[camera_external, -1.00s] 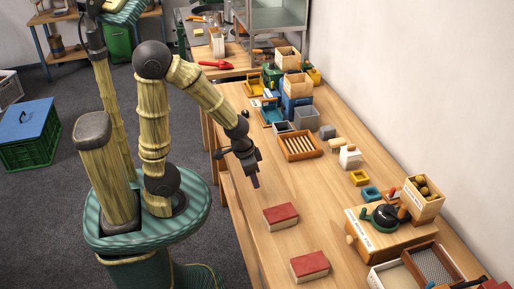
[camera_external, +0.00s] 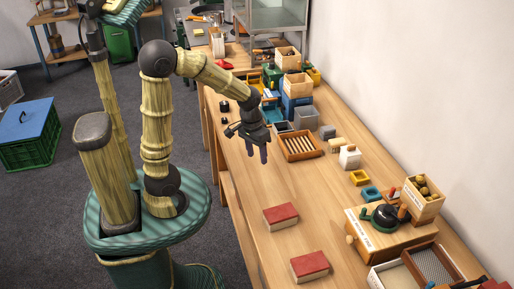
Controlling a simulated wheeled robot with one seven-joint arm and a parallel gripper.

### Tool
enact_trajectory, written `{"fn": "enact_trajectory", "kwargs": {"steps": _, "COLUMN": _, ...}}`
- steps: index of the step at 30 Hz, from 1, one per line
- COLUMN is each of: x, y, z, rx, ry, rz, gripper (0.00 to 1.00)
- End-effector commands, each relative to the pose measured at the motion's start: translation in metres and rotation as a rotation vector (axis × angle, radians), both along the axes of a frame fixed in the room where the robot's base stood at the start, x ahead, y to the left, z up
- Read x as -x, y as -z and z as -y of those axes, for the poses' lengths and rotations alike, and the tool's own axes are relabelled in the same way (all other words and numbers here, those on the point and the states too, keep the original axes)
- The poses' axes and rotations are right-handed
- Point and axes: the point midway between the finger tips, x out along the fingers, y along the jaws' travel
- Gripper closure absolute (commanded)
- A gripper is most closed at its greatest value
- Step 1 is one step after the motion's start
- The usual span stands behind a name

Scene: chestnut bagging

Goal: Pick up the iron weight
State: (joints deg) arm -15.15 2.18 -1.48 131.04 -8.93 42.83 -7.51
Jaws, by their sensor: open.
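Two small dark pieces stand near the left edge of the long wooden table: the far dark piece (camera_external: 224,106) and the near dark piece (camera_external: 224,121). They look like iron weights, but they are too small to be sure. My gripper (camera_external: 256,156) points down over the table, to the right of and nearer the camera than these pieces. Its two fingers are apart, with nothing visible between them. It is left of the wooden tray of pale sticks (camera_external: 318,153).
Two red-topped blocks (camera_external: 281,217) (camera_external: 310,266) lie on the near table. A grey block (camera_external: 327,132), a white container (camera_external: 349,157) and a wooden box with a dark round device (camera_external: 386,216) stand to the right. Table around the red blocks is clear.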

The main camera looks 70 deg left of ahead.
Motion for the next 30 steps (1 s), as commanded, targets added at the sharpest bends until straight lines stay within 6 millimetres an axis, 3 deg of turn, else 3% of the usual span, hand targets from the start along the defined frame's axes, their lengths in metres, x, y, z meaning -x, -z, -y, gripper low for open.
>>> {"fn": "enact_trajectory", "kwargs": {"steps": 9, "x": -0.025, "y": 0.008, "z": -0.085, "rx": 0.264, "ry": -0.55, "rz": -0.14, "gripper": 0.5}}
{"fn": "enact_trajectory", "kwargs": {"steps": 17, "x": -0.03, "y": 0.011, "z": -0.171, "rx": 0.547, "ry": -0.965, "rz": -0.211, "gripper": 0.5}}
{"fn": "enact_trajectory", "kwargs": {"steps": 23, "x": -0.015, "y": 0.01, "z": -0.246, "rx": 0.799, "ry": -1.239, "rz": -0.234, "gripper": 0.5}}
{"fn": "enact_trajectory", "kwargs": {"steps": 30, "x": 0.033, "y": 0.006, "z": -0.342, "rx": 1.137, "ry": -1.498, "rz": -0.212, "gripper": 0.5}}
